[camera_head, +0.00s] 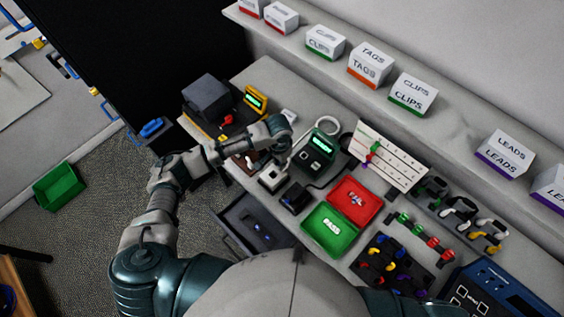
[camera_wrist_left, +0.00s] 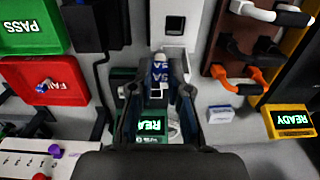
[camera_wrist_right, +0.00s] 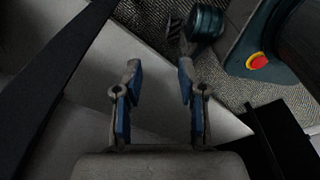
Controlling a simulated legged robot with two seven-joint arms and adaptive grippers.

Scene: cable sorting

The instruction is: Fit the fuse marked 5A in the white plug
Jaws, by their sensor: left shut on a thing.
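My left gripper (camera_wrist_left: 160,82) is shut on a small blue-and-white fuse (camera_wrist_left: 159,70). Its blue band seems to read 5A. In the head view, my left gripper (camera_head: 282,148) is over the bench, close to the green tester. A white block (camera_wrist_left: 159,18) with a dark square opening, seemingly the white plug, is just beyond the fuse at the top of the left wrist view. It seems to be the pale block (camera_head: 271,177) in the head view. Whether fuse and plug touch I cannot tell. My right gripper (camera_wrist_right: 160,78) is open and empty in the right wrist view.
A green tester with a READY display (camera_wrist_left: 152,124) lies under the left fingers. A red FAIL tray (camera_head: 345,207) and green PASS tray (camera_head: 322,240) are near the plug. A small white-and-blue box (camera_wrist_left: 220,114) and yellow READY display (camera_wrist_left: 290,120) lie right.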

